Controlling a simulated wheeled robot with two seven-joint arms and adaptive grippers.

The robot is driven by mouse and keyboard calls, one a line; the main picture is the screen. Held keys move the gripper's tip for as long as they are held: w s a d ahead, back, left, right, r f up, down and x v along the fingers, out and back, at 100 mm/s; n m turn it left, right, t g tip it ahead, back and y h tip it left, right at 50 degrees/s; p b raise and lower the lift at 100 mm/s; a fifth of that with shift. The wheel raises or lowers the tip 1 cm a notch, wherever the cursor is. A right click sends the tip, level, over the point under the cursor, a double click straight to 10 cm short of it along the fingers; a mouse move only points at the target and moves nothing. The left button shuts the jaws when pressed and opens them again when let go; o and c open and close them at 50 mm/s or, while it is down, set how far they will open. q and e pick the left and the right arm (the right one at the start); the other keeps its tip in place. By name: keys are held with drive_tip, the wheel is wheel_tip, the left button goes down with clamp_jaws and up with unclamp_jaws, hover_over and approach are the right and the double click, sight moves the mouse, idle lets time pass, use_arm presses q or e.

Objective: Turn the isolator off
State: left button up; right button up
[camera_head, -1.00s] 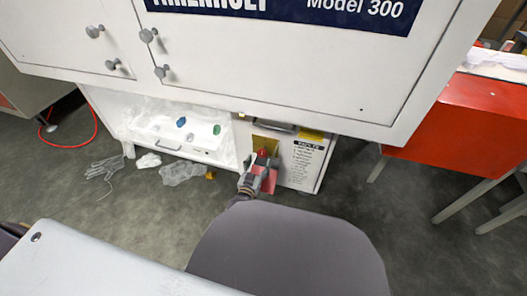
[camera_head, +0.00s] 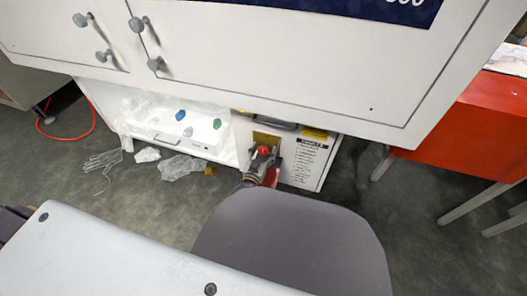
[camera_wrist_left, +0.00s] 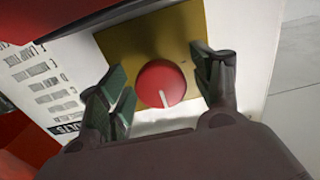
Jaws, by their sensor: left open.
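The isolator is a red round knob (camera_head: 263,150) on a yellow plate (camera_head: 268,137), low on the white machine's front panel. In the left wrist view the knob (camera_wrist_left: 161,84) shows face on, with a white line near its lower edge in that picture. My left gripper (camera_wrist_left: 158,88) is open, with its green-padded fingers on either side of the knob. Small gaps show between knob and fingers; how deep the fingertips reach is unclear. In the head view my left gripper (camera_head: 264,164) is at the knob and partly hides the plate. My right gripper is not in view.
The white cabinet (camera_head: 250,65) with round grey knobs overhangs the panel. A printed label (camera_head: 309,160) is right of the plate. Crumpled clear film (camera_head: 181,168) and a glove (camera_head: 103,162) lie on the floor at left. An orange-red table (camera_head: 470,125) stands at right.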

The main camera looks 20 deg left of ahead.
use_arm(q)
drive_tip(key=c, duration=1)
drive_tip(key=shift+c, duration=0.2)
